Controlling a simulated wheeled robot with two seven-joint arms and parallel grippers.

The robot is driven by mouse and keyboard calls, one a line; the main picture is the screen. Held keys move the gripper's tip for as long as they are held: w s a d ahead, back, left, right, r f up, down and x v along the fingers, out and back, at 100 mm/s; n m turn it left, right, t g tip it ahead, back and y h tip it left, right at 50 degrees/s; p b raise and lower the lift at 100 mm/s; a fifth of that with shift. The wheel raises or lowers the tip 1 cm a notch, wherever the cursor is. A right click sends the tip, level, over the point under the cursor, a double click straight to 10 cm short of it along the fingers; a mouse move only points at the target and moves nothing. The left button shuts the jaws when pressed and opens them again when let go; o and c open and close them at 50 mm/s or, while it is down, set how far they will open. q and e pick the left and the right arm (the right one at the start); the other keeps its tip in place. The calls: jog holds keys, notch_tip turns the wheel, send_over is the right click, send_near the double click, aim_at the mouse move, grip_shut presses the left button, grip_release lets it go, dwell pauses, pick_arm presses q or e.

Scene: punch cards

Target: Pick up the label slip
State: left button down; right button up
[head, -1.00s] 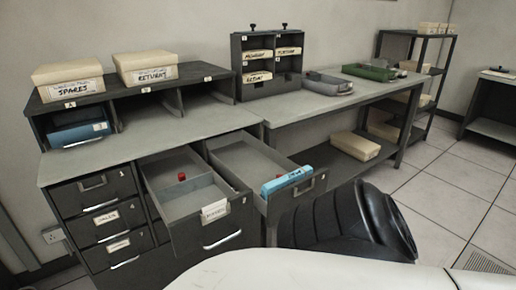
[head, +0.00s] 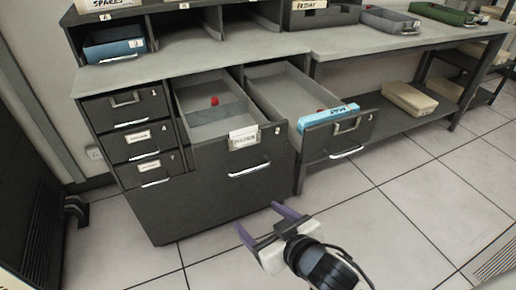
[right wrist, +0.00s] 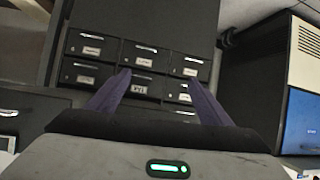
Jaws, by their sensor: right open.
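A white label slip (head: 243,138) with dark lettering sits at the front top edge of the left open drawer (head: 190,117). A blue piece with lettering (head: 328,117) lies along the front top edge of the right open drawer (head: 265,88); I cannot tell whether it is a slip or a card block. My right gripper (head: 258,218) is open and empty, with purple fingers, in front of and below the drawers, apart from both. In the right wrist view its fingers (right wrist: 156,78) point toward a bank of small labelled drawers. My left gripper is not in view.
Small labelled drawers (head: 130,133) stand at the cabinet's left. A blue box (head: 113,46) sits in a cubby above the worktop (head: 180,58). A bench with trays (head: 390,20) stands right, a cream box (head: 409,99) on its lower shelf. The tiled floor in front is open.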

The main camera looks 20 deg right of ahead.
jog(key=w+d+r+m+t+h+b, duration=0.1)
jog(key=w+r+t+b, duration=0.3)
jog(key=r, duration=0.6)
jog(key=t+p, duration=0.1)
jog(key=t, duration=0.1)
send_near(247, 133)
jog(key=shift+m, duration=0.4)
jog(key=w, duration=0.4)
jog(key=shift+a+r, duration=0.35)
jog(key=shift+r, duration=0.05)
jog(key=w, duration=0.4)
jog(key=shift+w+a+r, duration=0.1)
jog(key=shift+w+r, duration=0.15)
jog(key=shift+w+a, duration=0.1)
jog(key=shift+w, duration=2.65)
jog(key=shift+c, duration=0.3)
jog(key=c, duration=1)
